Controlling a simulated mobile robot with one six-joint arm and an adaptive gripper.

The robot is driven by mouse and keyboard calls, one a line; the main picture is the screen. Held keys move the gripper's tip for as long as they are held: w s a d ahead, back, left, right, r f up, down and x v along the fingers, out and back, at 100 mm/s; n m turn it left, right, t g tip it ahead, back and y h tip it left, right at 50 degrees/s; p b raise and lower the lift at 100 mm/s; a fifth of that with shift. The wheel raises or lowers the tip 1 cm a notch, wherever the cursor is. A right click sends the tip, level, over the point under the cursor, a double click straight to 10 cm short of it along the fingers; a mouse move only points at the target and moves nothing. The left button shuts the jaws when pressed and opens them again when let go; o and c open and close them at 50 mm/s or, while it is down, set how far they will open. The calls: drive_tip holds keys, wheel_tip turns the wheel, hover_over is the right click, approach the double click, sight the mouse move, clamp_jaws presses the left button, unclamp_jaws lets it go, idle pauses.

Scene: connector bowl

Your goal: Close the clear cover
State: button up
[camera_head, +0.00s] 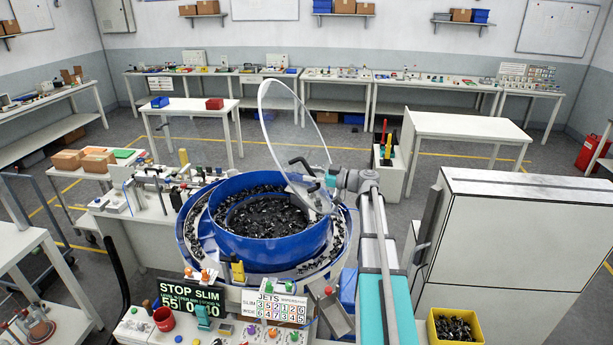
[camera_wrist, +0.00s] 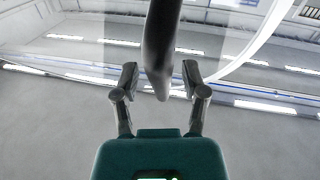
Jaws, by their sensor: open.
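The clear cover (camera_head: 292,130) stands raised and steeply tilted over the blue bowl (camera_head: 268,255), its pale rim arching upward. In the wrist view the clear cover's curved rim (camera_wrist: 262,48) crosses the upper right. A dark handle (camera_head: 300,162) sits on the cover. My gripper (camera_head: 312,180) is at the cover's right side, close to the handle. In the wrist view the handle (camera_wrist: 158,45) reaches down between the two spread fingers of my gripper (camera_wrist: 160,80). I cannot tell whether either finger touches it. The bowl is open and holds many small black parts.
A STOP SLIM display (camera_head: 191,305) and a number board (camera_head: 273,307) stand in front of the bowl. A white cabinet (camera_head: 510,245) is at the right, with a yellow bin (camera_head: 437,337) of dark parts beside it. A cluttered bench (camera_head: 150,215) adjoins the bowl's left.

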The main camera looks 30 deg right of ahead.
clamp_jaws()
